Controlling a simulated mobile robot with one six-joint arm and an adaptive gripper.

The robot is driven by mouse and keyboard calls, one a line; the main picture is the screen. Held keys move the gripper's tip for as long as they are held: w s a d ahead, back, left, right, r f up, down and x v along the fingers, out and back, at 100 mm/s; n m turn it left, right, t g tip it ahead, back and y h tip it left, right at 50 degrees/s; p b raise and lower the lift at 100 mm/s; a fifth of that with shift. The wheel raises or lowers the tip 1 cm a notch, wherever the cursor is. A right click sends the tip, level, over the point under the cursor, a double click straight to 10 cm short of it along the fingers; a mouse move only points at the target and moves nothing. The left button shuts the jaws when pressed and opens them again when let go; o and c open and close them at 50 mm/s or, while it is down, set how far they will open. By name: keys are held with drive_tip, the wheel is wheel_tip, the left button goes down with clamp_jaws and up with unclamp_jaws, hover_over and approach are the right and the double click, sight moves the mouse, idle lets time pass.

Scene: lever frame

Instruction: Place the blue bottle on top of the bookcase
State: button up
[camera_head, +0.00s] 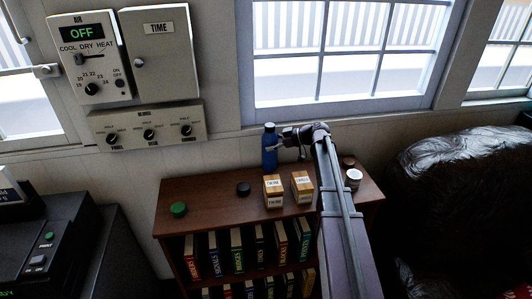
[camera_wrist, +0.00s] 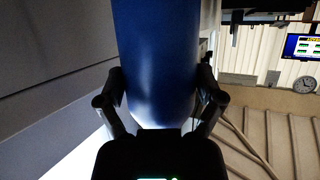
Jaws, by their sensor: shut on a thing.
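The blue bottle (camera_head: 269,155) with a dark cap is upright at the back edge of the bookcase top (camera_head: 215,200). I cannot tell whether its base touches the wood or is held just above it. My gripper (camera_head: 277,143) reaches it from the right and is shut on its side. In the wrist view the blue bottle (camera_wrist: 157,50) fills the upper middle, with a finger of my gripper (camera_wrist: 161,92) against each side.
On the bookcase top are a green lid-like object (camera_head: 178,209), a black one (camera_head: 243,188), two small labelled boxes (camera_head: 273,191) (camera_head: 302,187) and a white-topped jar (camera_head: 353,178). A window (camera_head: 345,55) is behind. A dark covered bulk (camera_head: 460,190) stands right.

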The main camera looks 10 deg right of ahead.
drive_tip(key=shift+a, duration=0.25)
drive_tip(key=shift+w+a, duration=0.15)
drive_tip(key=shift+a, duration=0.25)
drive_tip(key=shift+w+a+f, duration=0.1)
drive_tip(key=shift+a+f, duration=0.15)
drive_tip(key=shift+f+b, duration=1.55)
drive_tip(key=shift+b, duration=0.25)
drive_tip(key=shift+f, duration=0.1)
drive_tip(key=o, duration=1)
drive_tip(key=shift+o, duration=0.2)
